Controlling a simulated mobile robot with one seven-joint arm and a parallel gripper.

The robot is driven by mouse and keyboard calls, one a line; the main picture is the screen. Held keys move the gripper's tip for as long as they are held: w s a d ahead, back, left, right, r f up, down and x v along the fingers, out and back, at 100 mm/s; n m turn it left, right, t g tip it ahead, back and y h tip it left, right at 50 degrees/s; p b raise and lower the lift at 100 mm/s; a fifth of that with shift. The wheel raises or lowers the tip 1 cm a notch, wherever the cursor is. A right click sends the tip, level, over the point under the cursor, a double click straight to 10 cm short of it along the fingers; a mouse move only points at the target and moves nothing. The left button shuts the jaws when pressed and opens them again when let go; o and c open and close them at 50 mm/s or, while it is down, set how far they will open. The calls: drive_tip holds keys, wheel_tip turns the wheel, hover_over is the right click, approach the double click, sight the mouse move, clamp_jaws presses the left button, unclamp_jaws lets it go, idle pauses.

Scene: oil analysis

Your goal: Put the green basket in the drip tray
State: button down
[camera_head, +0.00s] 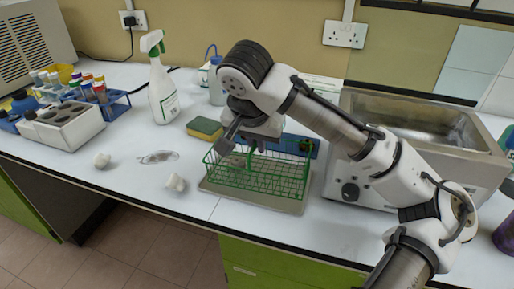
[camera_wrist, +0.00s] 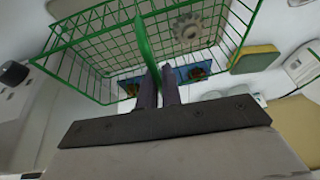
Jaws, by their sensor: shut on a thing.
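The green wire basket (camera_head: 285,183) stands upright over the drip tray (camera_head: 250,199), a flat grey-beige tray on the white bench. In the head view the basket appears within the tray's outline; whether its bottom touches the tray I cannot tell. My gripper (camera_head: 238,138) reaches down to the basket from above and is shut on its raised green handle. In the wrist view the two dark fingers (camera_wrist: 158,85) close at the green handle strip (camera_wrist: 143,40), with the basket's mesh (camera_wrist: 95,50) around it. The fingertips are partly hidden in the head view.
A metal water bath (camera_head: 415,125) stands close on the right. Behind are a blue rack (camera_head: 309,147), a yellow-green sponge (camera_head: 205,128) and a spray bottle (camera_head: 162,88). The bench's front edge is close to the tray.

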drive_tip(key=shift+f, duration=0.8)
drive_tip(key=c, duration=1.6)
unclamp_jaws()
drive_tip(key=v, duration=1.2)
